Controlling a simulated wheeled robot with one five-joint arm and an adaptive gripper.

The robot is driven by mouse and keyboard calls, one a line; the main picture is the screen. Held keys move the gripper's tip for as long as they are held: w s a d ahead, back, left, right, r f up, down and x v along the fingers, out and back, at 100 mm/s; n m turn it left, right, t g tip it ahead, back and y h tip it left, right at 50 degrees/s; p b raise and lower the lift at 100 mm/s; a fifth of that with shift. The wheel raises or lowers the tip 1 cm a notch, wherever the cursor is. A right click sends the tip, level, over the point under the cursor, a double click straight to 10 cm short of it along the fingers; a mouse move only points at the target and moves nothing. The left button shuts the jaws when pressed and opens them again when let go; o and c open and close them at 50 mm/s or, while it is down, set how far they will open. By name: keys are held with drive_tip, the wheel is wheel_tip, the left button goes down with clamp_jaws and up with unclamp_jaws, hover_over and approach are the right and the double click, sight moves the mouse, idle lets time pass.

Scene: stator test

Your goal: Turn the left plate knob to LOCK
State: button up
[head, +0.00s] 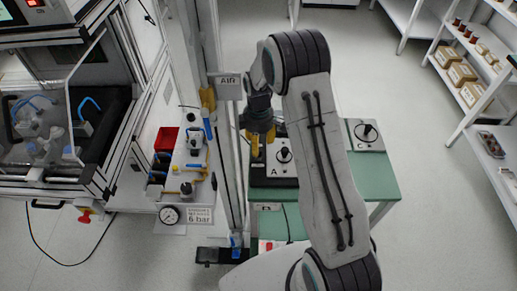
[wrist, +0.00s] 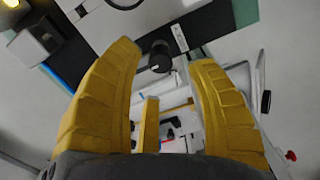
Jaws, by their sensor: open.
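The left plate (head: 289,171), pale and marked A, lies on the green-topped table. Its dark knob (head: 284,155) stands up from it; I cannot tell which mark the knob points to. My gripper (head: 261,148) hangs just left of this knob, apart from it in the picture. In the wrist view, my yellow fingers (wrist: 165,62) are spread wide with nothing gripped. A dark round part (wrist: 160,58) shows beyond and between the fingertips; I cannot tell if it is a knob. A pale plate (wrist: 95,25) is cut off at the top edge.
A second plate (head: 375,147) with a dark knob (head: 367,131) sits on the green table (head: 378,182) to the right, behind my arm. A post with an AIR sign (head: 228,80) stands close left of my gripper. A valve panel (head: 172,185) is further left.

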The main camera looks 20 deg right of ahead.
drive_tip(key=shift+f+p, duration=0.3)
drive_tip(key=shift+f, duration=1.75)
drive_tip(key=shift+c, duration=0.3)
clamp_jaws()
